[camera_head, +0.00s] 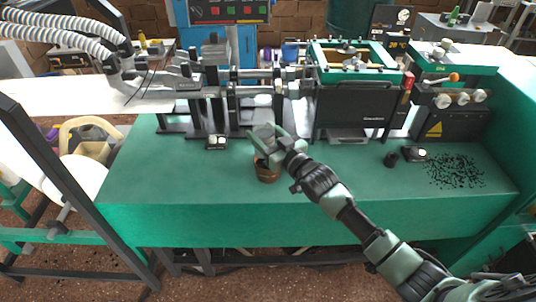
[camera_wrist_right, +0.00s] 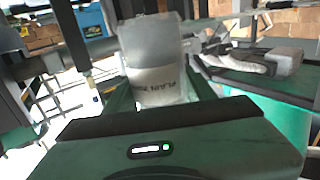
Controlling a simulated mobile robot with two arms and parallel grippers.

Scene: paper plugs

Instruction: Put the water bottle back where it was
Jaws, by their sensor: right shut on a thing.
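A pale, translucent water bottle (camera_wrist_right: 152,60) with dark lettering on its label stands out in the right wrist view, between the green fingers of my right gripper. My right gripper (camera_head: 267,146) is shut on it, over the front middle of the green bench (camera_head: 170,185). In the head view the bottle is small and hard to tell apart from the grey-green gripper. A round brown container (camera_head: 267,173) sits just below the gripper; whether the bottle touches it I cannot tell. My left gripper is not in view.
Machinery (camera_head: 358,105) with a dark front panel stands along the back of the bench. A small black cylinder (camera_head: 391,159), a black block (camera_head: 414,154) and scattered black bits (camera_head: 456,171) lie to the right. The bench's front left is clear.

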